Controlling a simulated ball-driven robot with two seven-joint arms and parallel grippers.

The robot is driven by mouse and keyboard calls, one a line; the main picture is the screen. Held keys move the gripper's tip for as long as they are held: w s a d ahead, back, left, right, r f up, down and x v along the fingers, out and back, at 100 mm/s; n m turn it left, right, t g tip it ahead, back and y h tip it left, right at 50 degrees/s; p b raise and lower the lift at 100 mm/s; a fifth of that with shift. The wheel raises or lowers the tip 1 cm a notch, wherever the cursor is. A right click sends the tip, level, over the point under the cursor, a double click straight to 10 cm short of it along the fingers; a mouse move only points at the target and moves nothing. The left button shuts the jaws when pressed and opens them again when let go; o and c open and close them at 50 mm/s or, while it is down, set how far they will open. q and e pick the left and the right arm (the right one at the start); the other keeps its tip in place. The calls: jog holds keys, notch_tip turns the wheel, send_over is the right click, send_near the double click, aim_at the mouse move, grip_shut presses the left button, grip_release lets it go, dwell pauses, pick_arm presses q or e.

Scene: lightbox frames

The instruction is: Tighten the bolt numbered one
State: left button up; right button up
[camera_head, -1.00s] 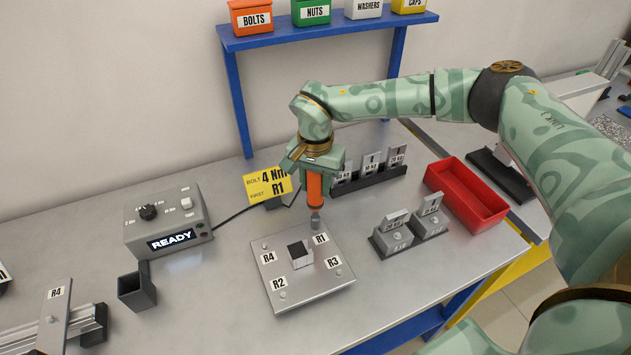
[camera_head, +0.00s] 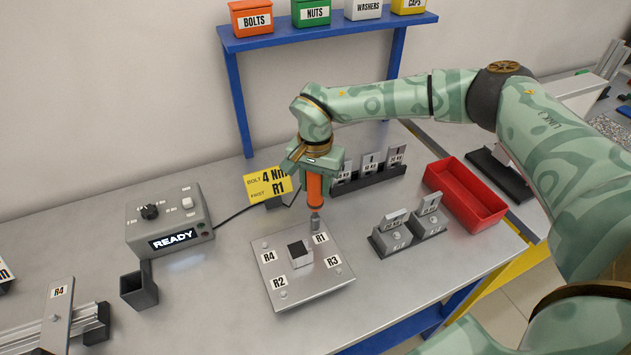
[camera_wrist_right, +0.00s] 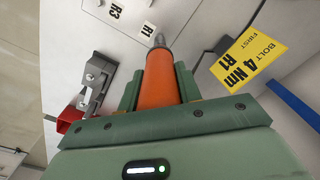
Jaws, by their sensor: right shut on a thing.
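My right gripper (camera_head: 314,173) is shut on an orange electric screwdriver (camera_head: 315,190), held upright with its grey tip pointing down. The tip is at the R1 corner of a square metal plate (camera_head: 322,288), where it hides the R1 bolt; I cannot tell whether it touches. The plate has corner labels R1 (camera_head: 320,238), R2, R3 and R4, with small bolts beside them. In the right wrist view, the orange screwdriver (camera_wrist_right: 160,80) sits between the green fingers. A yellow card (camera_head: 267,184) reads bolt 4 Nm, first R1. My left gripper is not in view.
A grey control box (camera_head: 165,222) shows READY, its cable running behind the screwdriver. A square dark holder (camera_head: 138,288) stands left of the plate. Grey weighted blocks (camera_head: 392,238) and a red tray (camera_head: 468,193) are to the right. A small metal block (camera_head: 301,253) stands mid-plate.

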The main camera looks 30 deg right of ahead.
jog(key=shift+f, duration=0.5)
dwell(0.8)
jog(key=shift+s+f, duration=0.2)
dwell(2.2)
jog(key=r+p, duration=0.4)
jog(key=r, duration=0.1)
jog(key=shift+w+r, duration=0.15)
jog(key=shift+w, duration=0.05)
dwell(0.5)
